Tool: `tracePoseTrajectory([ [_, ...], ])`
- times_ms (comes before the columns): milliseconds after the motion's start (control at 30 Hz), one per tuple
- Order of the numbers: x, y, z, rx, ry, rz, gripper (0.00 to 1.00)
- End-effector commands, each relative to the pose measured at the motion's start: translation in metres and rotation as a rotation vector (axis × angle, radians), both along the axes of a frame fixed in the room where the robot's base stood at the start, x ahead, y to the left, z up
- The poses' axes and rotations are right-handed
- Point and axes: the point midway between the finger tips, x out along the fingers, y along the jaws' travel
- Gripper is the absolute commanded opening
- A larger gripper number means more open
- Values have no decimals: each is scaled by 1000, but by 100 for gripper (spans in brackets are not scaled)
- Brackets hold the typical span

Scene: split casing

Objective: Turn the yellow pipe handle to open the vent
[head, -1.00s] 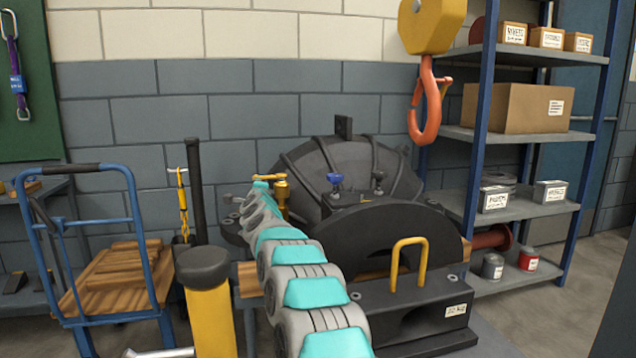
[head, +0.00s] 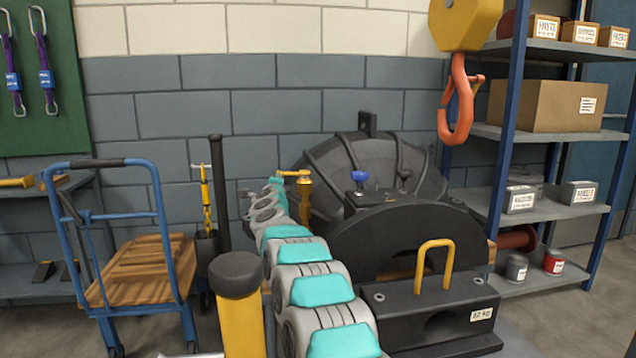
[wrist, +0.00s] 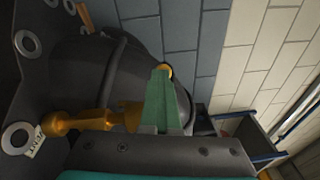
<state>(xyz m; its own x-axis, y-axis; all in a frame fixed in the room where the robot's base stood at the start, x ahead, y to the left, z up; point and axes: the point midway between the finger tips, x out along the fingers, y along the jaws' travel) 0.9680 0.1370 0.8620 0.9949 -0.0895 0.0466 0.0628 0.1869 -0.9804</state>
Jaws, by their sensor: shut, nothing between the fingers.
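The yellow pipe handle (head: 293,173) sits on top of a short brass pipe (head: 304,190) at the left of the dark casing (head: 395,230), and points left in the head view. In the wrist view the brass pipe (wrist: 80,122) lies across the left. My gripper (wrist: 161,75) shows there as green fingers, shut and empty. The fingers cover part of the brass; a yellow rounded end shows behind their tips. I cannot tell whether they touch it. In the head view my grey and teal arm reaches toward the pipe, and the gripper cannot be made out.
A block with a yellow grab bar (head: 433,262) is in front. An orange hook (head: 457,110) hangs above right. A black-topped yellow post (head: 237,285) and a blue cart (head: 120,165) stand left.

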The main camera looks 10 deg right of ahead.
Motion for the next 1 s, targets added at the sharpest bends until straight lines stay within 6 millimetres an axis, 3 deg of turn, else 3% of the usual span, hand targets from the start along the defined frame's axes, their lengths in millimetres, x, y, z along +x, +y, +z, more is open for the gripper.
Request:
tracePoseTrajectory([
  [767,-2,3,13,-6,-17,-12,0],
  [1000,-15,4,11,-5,-18,-13,0],
])
